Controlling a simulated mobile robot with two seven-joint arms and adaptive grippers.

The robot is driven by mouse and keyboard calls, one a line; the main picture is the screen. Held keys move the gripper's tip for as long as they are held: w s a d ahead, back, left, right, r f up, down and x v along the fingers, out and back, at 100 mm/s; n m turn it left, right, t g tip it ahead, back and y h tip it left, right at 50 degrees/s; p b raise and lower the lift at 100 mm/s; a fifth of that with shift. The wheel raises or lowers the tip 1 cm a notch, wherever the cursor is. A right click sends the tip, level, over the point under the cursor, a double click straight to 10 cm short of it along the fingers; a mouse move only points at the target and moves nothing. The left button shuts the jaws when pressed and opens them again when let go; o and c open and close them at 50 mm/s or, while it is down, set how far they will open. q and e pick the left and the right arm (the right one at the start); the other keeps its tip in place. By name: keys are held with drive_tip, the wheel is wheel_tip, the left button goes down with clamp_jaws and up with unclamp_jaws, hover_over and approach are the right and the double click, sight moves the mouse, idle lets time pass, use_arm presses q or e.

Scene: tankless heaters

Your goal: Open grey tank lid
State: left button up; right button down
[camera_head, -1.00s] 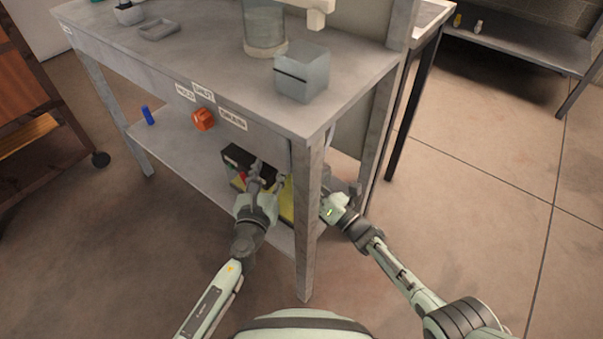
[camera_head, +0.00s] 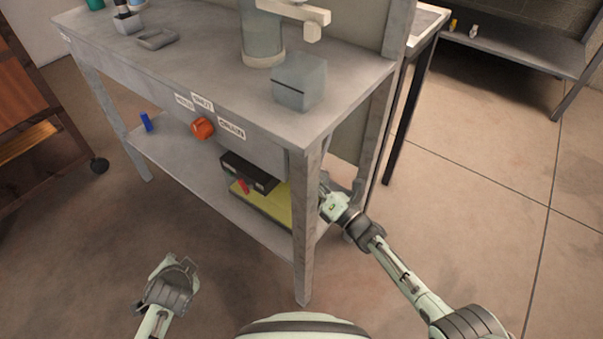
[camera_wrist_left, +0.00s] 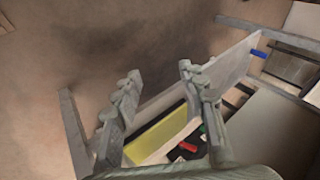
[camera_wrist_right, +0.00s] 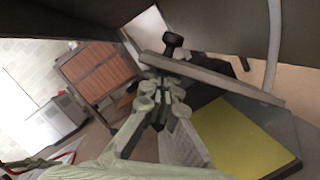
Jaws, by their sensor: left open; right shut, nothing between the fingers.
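A grey cube-shaped box (camera_head: 299,81) with a dark seam sits on the tabletop; I cannot tell for sure whether its top is the tank lid. My left gripper (camera_head: 180,263) is open and empty, low in front of the bench. My right gripper (camera_head: 326,188) is beside the bench's front corner leg, its fingers partly hidden. In the right wrist view its fingers (camera_wrist_right: 160,88) are together and empty, close to a grey bar (camera_wrist_right: 215,80) with a black knob (camera_wrist_right: 172,40) near its end. I cannot tell whether they touch it.
The bench (camera_head: 200,75) has a corner leg (camera_head: 305,230) between my grippers. On its lower shelf are a yellow panel (camera_head: 262,208), a black box (camera_head: 247,172) and a blue object (camera_head: 147,122). An orange knob (camera_head: 202,128) is on the front. Floor to the right is clear.

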drive_tip(key=shift+w+d+r+m+p, duration=0.4)
drive_tip(key=shift+w+r+m, duration=0.1)
drive_tip(key=shift+r+m, duration=0.25)
drive_tip(key=shift+w+d+r+m+h, duration=0.25)
drive_tip(key=shift+w+r+m+h, duration=0.1)
drive_tip(key=shift+m, duration=0.1)
use_arm(q)
drive_tip(key=s+d+f+n+g+h, duration=0.2)
drive_tip(key=s+f+n+g, duration=0.15)
drive_tip(key=s+n, duration=0.35)
use_arm(e)
drive_tip(key=w+d+m, duration=0.1)
drive_tip(key=w+d+r+m, duration=0.1)
drive_tip(key=m, duration=0.1)
drive_tip(key=w+r+m+h, duration=0.1)
drive_tip(key=shift+w+d, duration=0.4)
use_arm(q)
wheel_tip(320, 180, up, 6)
drive_tip(key=s+m+b, duration=0.1)
drive_tip(key=b, duration=0.1)
drive_tip(key=shift+s+a+r, duration=0.15)
drive_tip(key=shift+s+a, duration=0.2)
drive_tip(key=shift+s, duration=0.05)
use_arm(e)
drive_tip(key=shift+w+d+r+m, duration=0.2)
drive_tip(key=shift+w+d, duration=0.35)
drive_tip(key=shift+w, duration=0.25)
drive_tip(key=shift+w+d+r+m, duration=0.2)
drive_tip(key=shift+w+d, duration=0.35)
drive_tip(key=shift+w, duration=0.25)
